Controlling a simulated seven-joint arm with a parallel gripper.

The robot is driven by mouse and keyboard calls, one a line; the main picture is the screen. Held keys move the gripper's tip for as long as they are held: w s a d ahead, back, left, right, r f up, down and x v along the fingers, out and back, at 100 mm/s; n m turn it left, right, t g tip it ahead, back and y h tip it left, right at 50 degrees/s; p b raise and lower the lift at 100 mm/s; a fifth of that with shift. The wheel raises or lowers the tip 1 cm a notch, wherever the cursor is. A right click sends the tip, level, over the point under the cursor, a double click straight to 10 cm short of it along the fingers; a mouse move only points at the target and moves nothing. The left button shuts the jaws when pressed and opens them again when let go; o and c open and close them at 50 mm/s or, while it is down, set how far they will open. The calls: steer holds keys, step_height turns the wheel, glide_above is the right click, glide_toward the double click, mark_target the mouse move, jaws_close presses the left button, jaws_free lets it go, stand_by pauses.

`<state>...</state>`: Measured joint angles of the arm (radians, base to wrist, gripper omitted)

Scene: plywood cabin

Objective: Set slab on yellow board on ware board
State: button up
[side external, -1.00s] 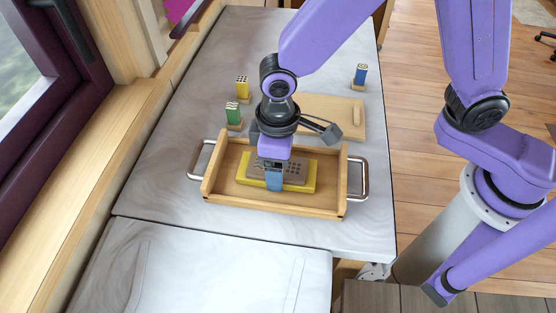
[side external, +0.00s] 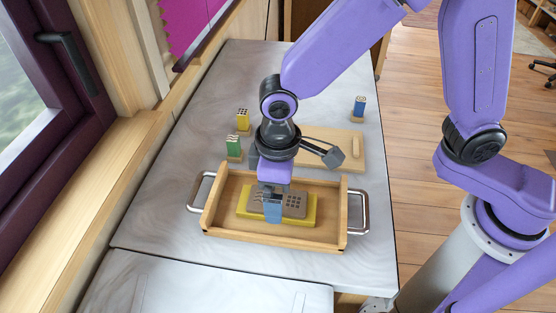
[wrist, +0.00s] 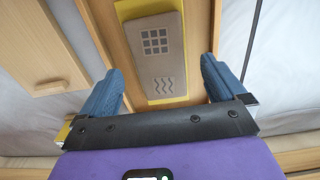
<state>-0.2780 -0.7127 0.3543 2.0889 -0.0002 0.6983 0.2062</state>
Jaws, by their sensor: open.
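The grey-brown slab (side external: 294,204), marked with a grid of squares and wavy lines, lies flat on the yellow board (side external: 310,220). The yellow board lies inside a wooden tray (side external: 225,233). In the wrist view the slab (wrist: 157,52) is ahead of my gripper (wrist: 163,86), with yellow edges showing at its ends. My gripper is open, its blue fingers apart and empty, over the tray; in the side view a finger hides part of the slab. A flat wooden board with a raised strip, apparently the ware board (side external: 345,160), lies behind the tray, bare where visible.
The tray has metal handles at both ends (side external: 358,212). Yellow (side external: 243,118), green (side external: 233,146) and blue (side external: 360,105) blocks on small stands are on the grey table behind it. A window wall borders the left. The table is clear at the back.

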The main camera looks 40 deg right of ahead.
step_height(320, 180, up, 10)
steer(key=shift+f, duration=0.15)
steer(key=s+d+n, duration=0.1)
steer(key=s+d, duration=0.3)
steer(key=d, duration=0.4)
steer(key=s+d+f+n, duration=0.1)
steer(key=s+d, duration=0.4)
steer(key=d, duration=0.3)
steer(key=s+d+f+n, duration=0.1)
steer(key=s+d, duration=0.4)
steer(key=d, duration=0.4)
steer(key=shift+f+n, duration=0.15)
steer(key=shift+n, duration=0.15)
